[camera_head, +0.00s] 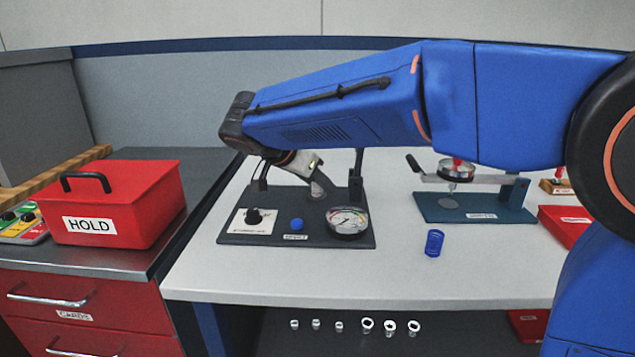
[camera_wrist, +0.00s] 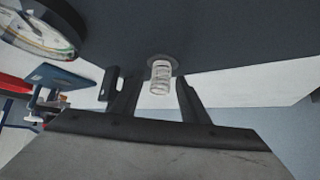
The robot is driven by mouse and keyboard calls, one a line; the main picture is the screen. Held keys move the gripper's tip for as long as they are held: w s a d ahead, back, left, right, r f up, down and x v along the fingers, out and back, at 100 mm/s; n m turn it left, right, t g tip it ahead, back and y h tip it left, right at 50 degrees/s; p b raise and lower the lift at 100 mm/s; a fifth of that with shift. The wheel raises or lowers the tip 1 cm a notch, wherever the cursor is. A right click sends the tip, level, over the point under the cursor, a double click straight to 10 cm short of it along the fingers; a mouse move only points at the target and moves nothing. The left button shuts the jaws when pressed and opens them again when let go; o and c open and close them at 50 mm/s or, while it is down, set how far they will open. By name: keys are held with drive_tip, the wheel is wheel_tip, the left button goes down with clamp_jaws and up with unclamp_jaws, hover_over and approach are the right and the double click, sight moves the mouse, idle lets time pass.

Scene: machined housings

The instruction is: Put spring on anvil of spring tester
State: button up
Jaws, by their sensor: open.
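A pale, silvery coil spring (camera_wrist: 159,80) shows in the wrist view, with one end at a small round pad (camera_wrist: 176,62) on the dark base of a bench device. It appears to stand on this pad. My gripper (camera_wrist: 155,98) is open, with one finger on each side of the spring and a gap to each. In the head view the dark device (camera_head: 228,232) has a dial gauge (camera_head: 347,221), a black knob and a blue button. My gripper (camera_head: 312,172) is over its rear part, and the arm partly hides the device. The spring is hard to make out there.
A blue-based lever device (camera_head: 480,211) with a dial stands to the right. A blue ribbed cylinder (camera_head: 434,242) stands in front of it. A red HOLD box (camera_head: 112,200) is on the left cabinet. Several small rings lie below the table. The table's front is clear.

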drive_tip(key=shift+r, duration=0.1)
drive_tip(key=v, duration=1.2)
drive_tip(key=shift+r, duration=0.1)
